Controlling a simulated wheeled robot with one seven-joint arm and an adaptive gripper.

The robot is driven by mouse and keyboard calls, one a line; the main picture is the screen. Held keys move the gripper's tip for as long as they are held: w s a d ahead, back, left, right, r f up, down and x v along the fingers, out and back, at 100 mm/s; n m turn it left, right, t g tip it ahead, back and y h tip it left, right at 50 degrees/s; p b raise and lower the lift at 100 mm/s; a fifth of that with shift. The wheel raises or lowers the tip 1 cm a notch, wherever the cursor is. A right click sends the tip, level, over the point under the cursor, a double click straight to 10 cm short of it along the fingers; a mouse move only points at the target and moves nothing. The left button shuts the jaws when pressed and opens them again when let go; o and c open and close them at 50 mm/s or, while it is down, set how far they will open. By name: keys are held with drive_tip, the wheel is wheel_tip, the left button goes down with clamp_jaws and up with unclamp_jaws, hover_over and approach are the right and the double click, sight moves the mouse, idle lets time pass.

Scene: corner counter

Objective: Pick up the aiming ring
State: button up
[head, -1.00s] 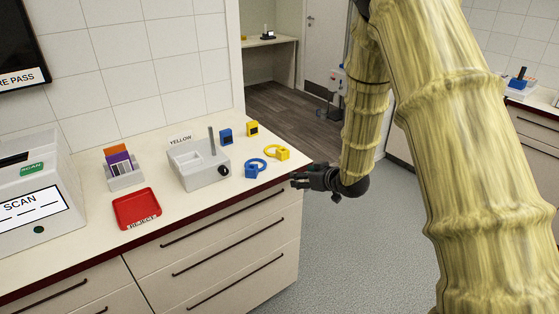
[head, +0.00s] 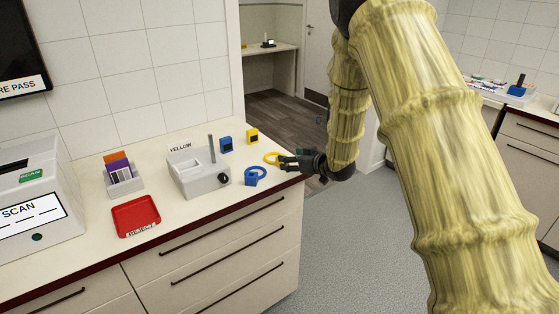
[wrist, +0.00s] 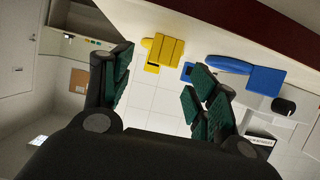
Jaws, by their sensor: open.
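A yellow aiming ring (head: 271,157) lies on the counter near its right end; my gripper hides its block end in the head view. In the wrist view its yellow block (wrist: 163,50) shows between the fingers, beyond their tips. A blue ring with a block (head: 255,176) lies just in front and to the left; it also shows in the wrist view (wrist: 262,79). My gripper (head: 285,162) is open and empty at the counter's right edge, close to the yellow ring. I cannot tell whether they touch.
A grey fixture (head: 203,178) labelled YELLOW, with an upright post, stands to the left. Blue (head: 226,144) and yellow (head: 252,136) blocks stand behind the rings. A red REJECT tray (head: 136,214), a card holder (head: 123,184) and a SCAN box (head: 35,200) are farther left.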

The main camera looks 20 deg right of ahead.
sight(277, 162)
drive_tip(key=shift+p+x, duration=0.5)
drive_tip(key=shift+x, duration=1.8)
drive_tip(key=shift+a, duration=0.15)
drive_tip(key=c, duration=1.1)
